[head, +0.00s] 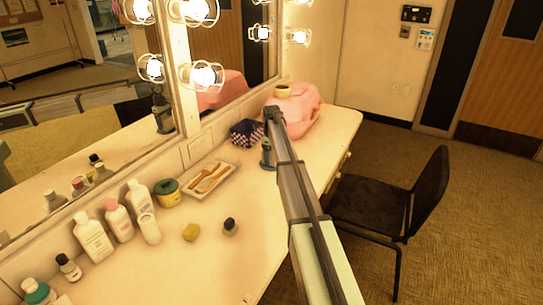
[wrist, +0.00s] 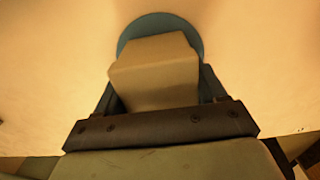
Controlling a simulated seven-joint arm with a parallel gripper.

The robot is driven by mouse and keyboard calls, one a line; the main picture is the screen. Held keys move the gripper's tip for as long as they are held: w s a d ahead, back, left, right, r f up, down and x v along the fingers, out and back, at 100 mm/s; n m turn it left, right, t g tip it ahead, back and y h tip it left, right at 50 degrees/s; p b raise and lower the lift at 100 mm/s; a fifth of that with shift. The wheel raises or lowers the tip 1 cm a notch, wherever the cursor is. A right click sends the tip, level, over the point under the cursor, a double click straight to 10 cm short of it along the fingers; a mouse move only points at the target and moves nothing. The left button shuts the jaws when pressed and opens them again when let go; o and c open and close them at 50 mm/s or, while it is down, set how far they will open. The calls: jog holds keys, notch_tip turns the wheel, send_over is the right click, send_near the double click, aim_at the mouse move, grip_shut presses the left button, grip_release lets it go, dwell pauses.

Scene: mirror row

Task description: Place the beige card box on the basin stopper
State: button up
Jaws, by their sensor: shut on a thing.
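The beige card box (wrist: 155,78) is between the fingers of my gripper (wrist: 158,95) in the wrist view. My gripper is shut on it. A round blue-grey disc, which looks like the basin stopper (wrist: 193,32), shows behind the box on the pale surface. The box covers most of the disc, so only its rim shows. I cannot tell whether the box touches it or is held above it.
A chair (head: 385,205) stands right of the counter.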

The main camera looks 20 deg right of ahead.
jog(key=shift+f, duration=0.15)
jog(key=o, duration=1.2)
notch_tip(320, 180, up, 12)
jog(key=shift+r, duration=0.2)
